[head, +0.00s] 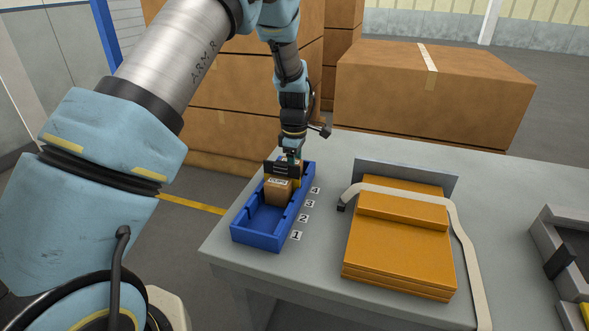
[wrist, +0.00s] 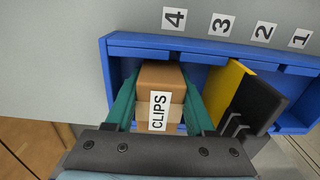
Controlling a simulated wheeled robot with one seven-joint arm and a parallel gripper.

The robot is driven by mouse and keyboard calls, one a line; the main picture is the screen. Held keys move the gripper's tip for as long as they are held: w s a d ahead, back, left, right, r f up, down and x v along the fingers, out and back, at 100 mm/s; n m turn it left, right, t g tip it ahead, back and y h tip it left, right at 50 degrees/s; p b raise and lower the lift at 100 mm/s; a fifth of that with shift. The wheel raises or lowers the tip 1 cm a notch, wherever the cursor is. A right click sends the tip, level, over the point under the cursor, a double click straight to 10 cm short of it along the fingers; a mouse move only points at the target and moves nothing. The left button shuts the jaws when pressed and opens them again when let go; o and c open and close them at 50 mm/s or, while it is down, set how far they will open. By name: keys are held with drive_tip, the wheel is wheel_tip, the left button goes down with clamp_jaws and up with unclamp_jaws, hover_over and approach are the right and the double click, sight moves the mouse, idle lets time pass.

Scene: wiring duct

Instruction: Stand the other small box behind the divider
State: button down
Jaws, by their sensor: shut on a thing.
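A cardboard box labelled CLIPS (wrist: 158,96) sits between the teal fingers of my gripper (wrist: 160,112), which is shut on it. It is inside the far end of the blue tray (head: 257,238), beside label 4. I cannot tell whether it touches the tray floor. A divider with a yellow plate (wrist: 226,92) and a black plate (wrist: 258,102) stands beside it, apart from the box. In the head view my gripper (head: 292,158) is behind the divider (head: 280,168), which hides the held box. Another small box (head: 278,192) with a white label stands in front of the divider.
Labels 1 to 4 lie along the tray's right side. The tray's near end is empty. An orange stack (head: 398,245) with a pale strap stands to the right, a grey open tray (head: 562,255) farther right. Large cartons (head: 430,95) stand behind the table.

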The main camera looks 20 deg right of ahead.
drive_tip(key=shift+f, duration=0.2)
drive_tip(key=shift+c, duration=1.3)
unclamp_jaws()
wheel_tip(320, 180, up, 12)
drive_tip(key=b, duration=0.3)
drive_tip(key=shift+r, duration=0.2)
drive_tip(key=w+a+m, duration=0.2)
drive_tip(key=a, duration=1)
drive_tip(key=s+a+m, duration=0.4)
drive_tip(key=s+a, duration=0.2)
drive_tip(key=a, duration=0.6)
drive_tip(key=s+a+f+m+t, duration=0.1)
drive_tip(key=s+a+m, duration=0.3)
drive_tip(key=s+a, duration=0.3)
drive_tip(key=a, duration=0.5)
drive_tip(key=shift+a+m+t, duration=0.3)
drive_tip(key=shift+a, duration=0.05)
